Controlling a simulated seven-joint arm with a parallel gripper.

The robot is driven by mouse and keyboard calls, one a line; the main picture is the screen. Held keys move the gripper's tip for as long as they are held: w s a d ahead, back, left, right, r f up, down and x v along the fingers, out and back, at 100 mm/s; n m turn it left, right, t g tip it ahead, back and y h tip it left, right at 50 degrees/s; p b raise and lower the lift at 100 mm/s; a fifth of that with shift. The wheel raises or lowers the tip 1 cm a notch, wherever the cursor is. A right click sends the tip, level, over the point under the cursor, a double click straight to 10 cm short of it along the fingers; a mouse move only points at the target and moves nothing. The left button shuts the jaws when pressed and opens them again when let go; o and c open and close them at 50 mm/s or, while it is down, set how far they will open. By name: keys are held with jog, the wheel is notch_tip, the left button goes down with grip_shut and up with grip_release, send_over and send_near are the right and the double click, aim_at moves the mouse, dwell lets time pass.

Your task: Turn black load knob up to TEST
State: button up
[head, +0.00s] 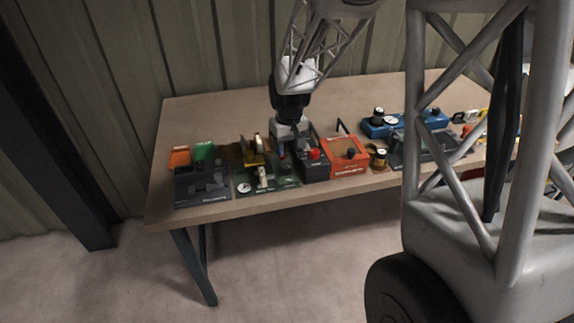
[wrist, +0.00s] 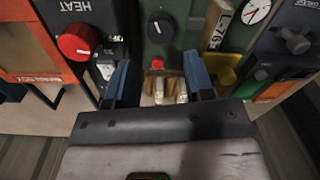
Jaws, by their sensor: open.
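A round black knob (wrist: 160,27) with a white pointer line stands on a dark green panel (wrist: 183,40) in the wrist view, beyond my fingertips. No LOAD or TEST lettering is legible, so I cannot confirm its name. My gripper (wrist: 158,76) is open, its two blue fingers spread apart. The knob lies between the lines of the fingers but past their tips, and they do not appear to touch it. A small red part and pale pins show between the fingers. In the head view my gripper (head: 284,150) is over the green unit (head: 272,183) and hides part of it.
A red HEAT knob (wrist: 77,42) on a dark box is close to one finger. A yellow part (wrist: 226,70) and a dial gauge (wrist: 256,11) are on the other side. An orange box (head: 345,158) and blue box (head: 405,124) stand along the bench (head: 215,115); its back is clear.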

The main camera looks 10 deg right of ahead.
aim_at(287, 165)
jog(key=shift+a+f, duration=0.1)
jog(key=shift+f, duration=3.75)
jog(key=c, duration=0.6)
